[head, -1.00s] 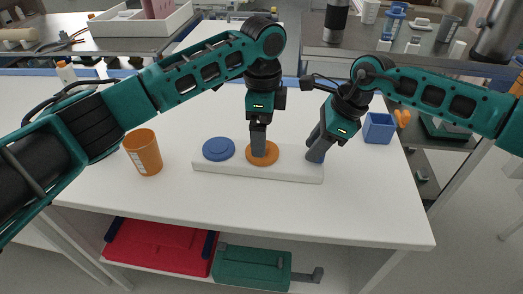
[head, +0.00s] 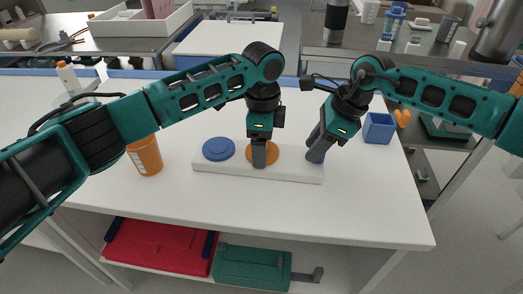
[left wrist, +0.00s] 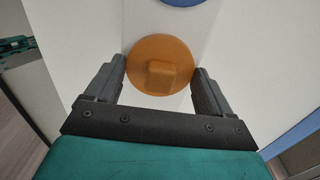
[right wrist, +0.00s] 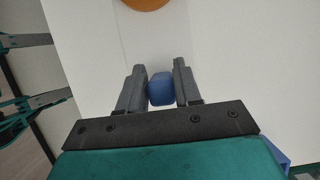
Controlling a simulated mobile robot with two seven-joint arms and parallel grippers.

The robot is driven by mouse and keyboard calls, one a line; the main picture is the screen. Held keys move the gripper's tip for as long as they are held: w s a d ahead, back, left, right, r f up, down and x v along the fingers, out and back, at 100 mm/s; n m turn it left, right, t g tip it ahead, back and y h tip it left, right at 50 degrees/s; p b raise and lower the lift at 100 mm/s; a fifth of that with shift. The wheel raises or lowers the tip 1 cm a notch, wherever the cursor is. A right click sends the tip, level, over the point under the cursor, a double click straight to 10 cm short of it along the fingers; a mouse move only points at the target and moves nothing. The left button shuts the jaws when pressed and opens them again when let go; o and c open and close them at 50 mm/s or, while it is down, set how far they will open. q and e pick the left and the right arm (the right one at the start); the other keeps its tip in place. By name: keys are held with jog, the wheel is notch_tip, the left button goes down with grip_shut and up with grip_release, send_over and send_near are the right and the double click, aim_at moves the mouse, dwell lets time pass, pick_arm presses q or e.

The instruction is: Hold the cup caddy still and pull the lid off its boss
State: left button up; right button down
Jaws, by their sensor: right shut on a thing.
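The white cup caddy (head: 215,168) lies on the table as a long flat bar. It carries a flat blue lid (head: 218,149) at left, an orange lid (head: 270,153) near the middle and a blue block (right wrist: 160,89) at its right end. My left gripper (head: 259,160) points down over the orange lid. In the left wrist view its fingers are apart, either side of the orange lid's square knob (left wrist: 160,72), with gaps between. My right gripper (head: 314,157) is shut on the blue block, which its fingers mostly hide in the head view. The boss is not visible.
A blue open box (head: 379,127) stands at the right table edge. The front table strip is clear. Red (head: 160,247) and green (head: 250,268) cases lie on the shelf below.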

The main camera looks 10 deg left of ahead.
pick_arm(q)
jog(key=c, duration=0.7)
pick_arm(e)
jog(key=shift+s+f, duration=0.1)
jog(key=shift+f, duration=0.1)
pick_arm(q)
jog(key=shift+r, duration=0.1)
jog(key=shift+r, duration=0.6)
jog(key=shift+r, duration=2.35)
jog(key=shift+r, duration=1.2)
